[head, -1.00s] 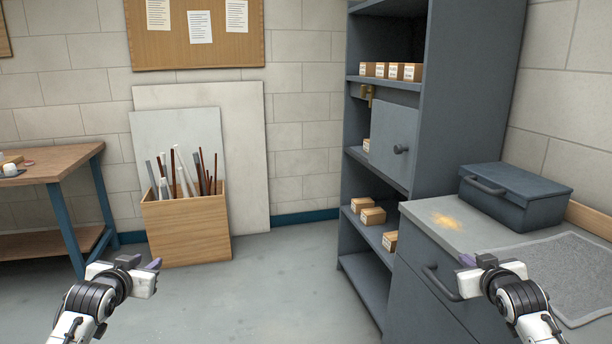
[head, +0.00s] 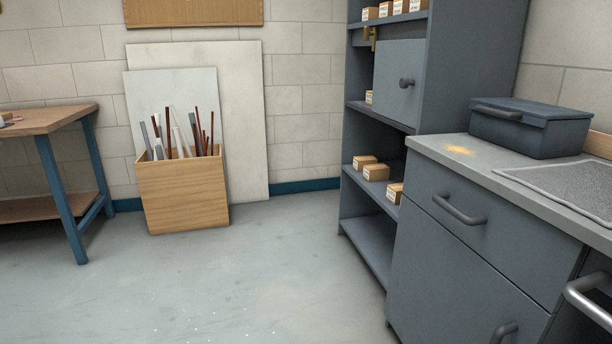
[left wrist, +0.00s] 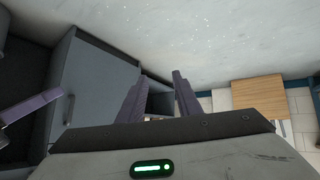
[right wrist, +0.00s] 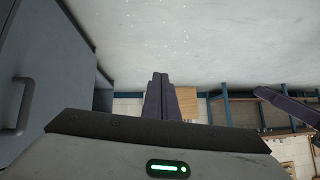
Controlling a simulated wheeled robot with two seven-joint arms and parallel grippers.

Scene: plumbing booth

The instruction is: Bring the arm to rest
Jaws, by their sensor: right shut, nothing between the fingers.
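Neither of my arms shows in the head view now. In the left wrist view my left gripper (left wrist: 162,80) has its two purple fingers apart, with nothing between them. In the right wrist view my right gripper (right wrist: 160,80) has its fingers together, with nothing held. A purple finger of my other gripper also shows at the left edge of the left wrist view and at the right edge of the right wrist view. Both grippers are apart from the furniture as far as these views show.
A grey drawer cabinet (head: 470,245) with a toolbox (head: 530,128) on top stands at right, beside a grey shelf unit (head: 455,75). A wooden bin (head: 182,195) of pipes stands at the wall. A workbench (head: 45,119) is at left. The floor (head: 230,285) between is clear.

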